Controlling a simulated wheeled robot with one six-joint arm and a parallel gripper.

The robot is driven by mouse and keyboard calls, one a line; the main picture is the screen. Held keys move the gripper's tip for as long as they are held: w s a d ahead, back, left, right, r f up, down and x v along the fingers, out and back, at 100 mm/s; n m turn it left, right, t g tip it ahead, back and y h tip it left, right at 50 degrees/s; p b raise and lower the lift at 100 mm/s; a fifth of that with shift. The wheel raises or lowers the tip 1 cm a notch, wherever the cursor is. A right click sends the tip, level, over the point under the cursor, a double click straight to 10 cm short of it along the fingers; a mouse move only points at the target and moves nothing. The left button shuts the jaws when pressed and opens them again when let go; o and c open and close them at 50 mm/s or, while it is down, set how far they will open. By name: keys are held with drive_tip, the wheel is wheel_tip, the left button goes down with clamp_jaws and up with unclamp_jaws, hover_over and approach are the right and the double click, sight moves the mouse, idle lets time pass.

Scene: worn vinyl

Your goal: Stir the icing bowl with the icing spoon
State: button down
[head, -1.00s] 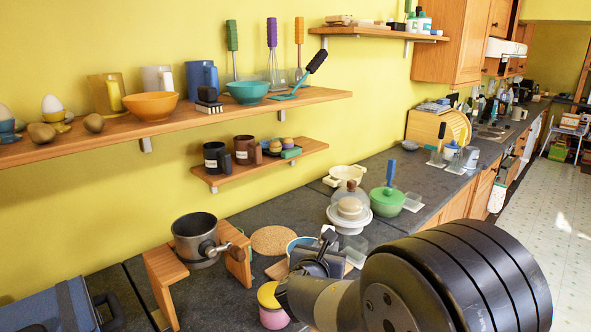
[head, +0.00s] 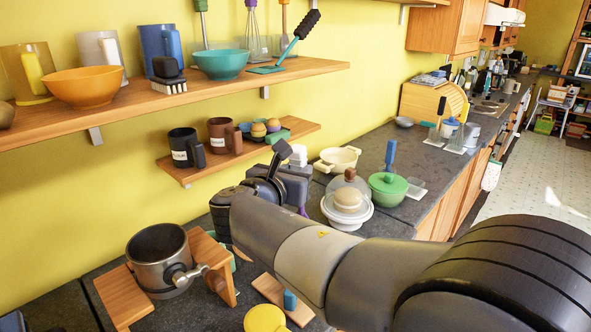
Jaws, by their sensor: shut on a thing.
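My gripper (head: 288,182) is above the counter, in front of the lower shelf and left of the glass-domed cake stand. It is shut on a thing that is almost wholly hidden. A small purple sliver (head: 302,211) shows just under the gripper and looks like part of the icing spoon; its bowl end is hidden. I cannot make out the icing bowl, as my arm covers the counter below the gripper. Whether the spoon touches a bowl cannot be told.
A grey metal pot (head: 160,262) sits in a wooden stand (head: 213,252) at the lower left. A yellow-topped jar (head: 265,319) and a wooden board (head: 281,297) are near the front. Shelves overhang the counter.

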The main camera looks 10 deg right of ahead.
wheel_tip(320, 180, down, 14)
drive_tip(key=b, duration=1.1)
drive_tip(key=shift+f, duration=0.25)
idle(0.5)
